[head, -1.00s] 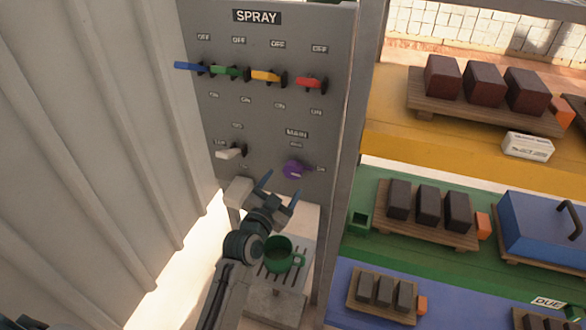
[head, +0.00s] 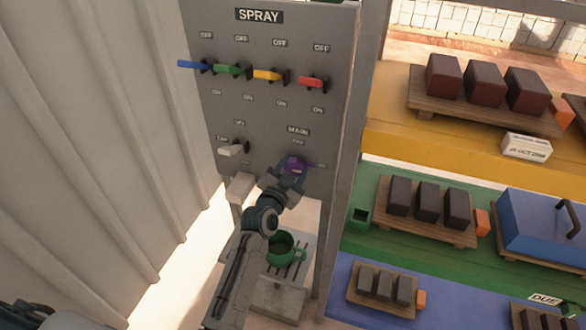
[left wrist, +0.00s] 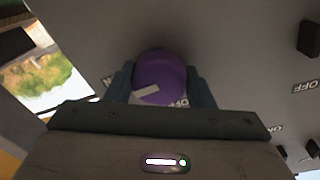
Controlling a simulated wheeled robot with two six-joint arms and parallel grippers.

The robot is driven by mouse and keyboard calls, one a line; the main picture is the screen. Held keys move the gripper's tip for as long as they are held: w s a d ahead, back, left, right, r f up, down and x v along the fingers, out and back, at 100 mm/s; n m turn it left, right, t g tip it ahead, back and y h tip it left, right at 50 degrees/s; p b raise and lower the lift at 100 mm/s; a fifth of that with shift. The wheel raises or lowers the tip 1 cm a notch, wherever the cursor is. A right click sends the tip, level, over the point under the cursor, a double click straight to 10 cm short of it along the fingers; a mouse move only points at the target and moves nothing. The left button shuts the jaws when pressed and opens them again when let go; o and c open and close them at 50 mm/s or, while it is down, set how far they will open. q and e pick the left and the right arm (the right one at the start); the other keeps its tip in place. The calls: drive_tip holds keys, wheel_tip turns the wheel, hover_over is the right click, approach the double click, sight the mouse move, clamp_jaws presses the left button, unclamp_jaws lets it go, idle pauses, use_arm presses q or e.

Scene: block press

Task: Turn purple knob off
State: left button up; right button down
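The purple knob (head: 295,166) sits on the grey spray panel (head: 215,110), below the MAIN label. In the left wrist view the purple knob (left wrist: 160,78) lies between the two fingers, with a pale pointer mark on its face and an OFF label beside it. My left gripper (head: 290,172) is at the knob with one finger on each side. Its fingers (left wrist: 160,90) are apart around the knob; whether they touch it I cannot tell. My right gripper does not show clearly.
Blue, green, yellow and red levers (head: 310,82) line the panel above. A white lever (head: 232,150) is left of the knob. A green cup (head: 283,248) stands on a grate below my left arm. Shelves with block trays (head: 425,240) are at right.

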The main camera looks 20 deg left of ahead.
use_arm(q)
drive_tip(key=shift+n, duration=0.3)
drive_tip(key=n, duration=0.2)
drive_tip(key=shift+n, duration=0.3)
drive_tip(key=n, duration=0.4)
drive_tip(key=shift+n+t, duration=0.3)
drive_tip(key=shift+n, duration=0.1)
drive_tip(key=n+p, duration=0.2)
drive_tip(key=n, duration=0.3)
drive_tip(key=shift+r+n, duration=0.1)
drive_tip(key=shift+n, duration=0.2)
drive_tip(key=n+y+p, duration=0.1)
drive_tip(key=n, duration=0.3)
drive_tip(key=shift+d+n, duration=0.1)
drive_tip(key=shift+n, duration=0.4)
